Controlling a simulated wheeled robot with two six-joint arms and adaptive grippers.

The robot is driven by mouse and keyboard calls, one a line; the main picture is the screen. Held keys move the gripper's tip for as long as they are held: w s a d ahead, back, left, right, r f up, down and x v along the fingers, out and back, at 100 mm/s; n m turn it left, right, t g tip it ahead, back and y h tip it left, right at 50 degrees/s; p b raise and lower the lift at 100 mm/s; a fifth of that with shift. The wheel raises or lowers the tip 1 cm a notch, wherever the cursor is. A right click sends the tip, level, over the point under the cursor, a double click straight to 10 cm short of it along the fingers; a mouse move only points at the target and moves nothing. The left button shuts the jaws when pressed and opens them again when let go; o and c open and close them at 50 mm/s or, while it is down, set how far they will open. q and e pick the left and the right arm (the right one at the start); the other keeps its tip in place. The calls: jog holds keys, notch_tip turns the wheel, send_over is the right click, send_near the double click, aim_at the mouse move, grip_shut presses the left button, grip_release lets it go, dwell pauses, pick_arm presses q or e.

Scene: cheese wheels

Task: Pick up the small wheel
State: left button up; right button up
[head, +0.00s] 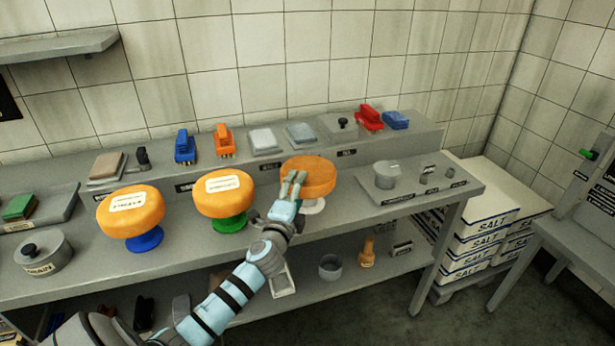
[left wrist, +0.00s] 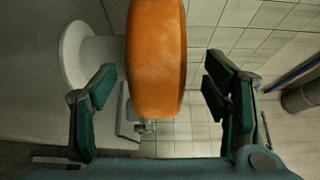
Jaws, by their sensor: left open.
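Three orange cheese wheels stand on pedestals along the bench. The left wheel (head: 118,213) is on a blue stand (head: 145,240), the middle wheel (head: 210,198) on a green stand (head: 230,224). The right wheel (head: 318,172) is on a white stand (head: 314,207) and looks slightly the smallest; its label is not visible. My left gripper (head: 293,182) is at the near side of the right wheel. In the left wrist view this wheel (left wrist: 157,50) stands between the open fingers, with a gap on each side. The white stand (left wrist: 75,55) is at left there. My right gripper is not in view.
A raised back shelf holds brushes, including a blue one (head: 185,146) and a red one (head: 369,117). A lidded brine pot (head: 43,250) is at far left. A tray of weights (head: 400,197) lies right of the right wheel. Salt boxes (head: 480,238) stack beyond the bench.

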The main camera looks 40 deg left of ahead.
pick_arm(q)
jog(key=shift+w+a+f, duration=0.15)
jog(key=shift+w, duration=0.3)
jog(key=shift+w+f, duration=0.1)
jog(key=shift+w, duration=0.05)
jog(key=shift+s, duration=0.2)
jog(key=c, duration=1)
grip_shut()
jog(key=shift+w+r, duration=0.15)
jog(key=shift+r, duration=0.05)
notch_tip(320, 180, up, 10)
jog(key=p, duration=0.5)
jog(key=shift+f, duration=0.25)
notch_tip(320, 180, up, 14)
jog(key=p, duration=0.6)
jog(key=shift+f, duration=0.25)
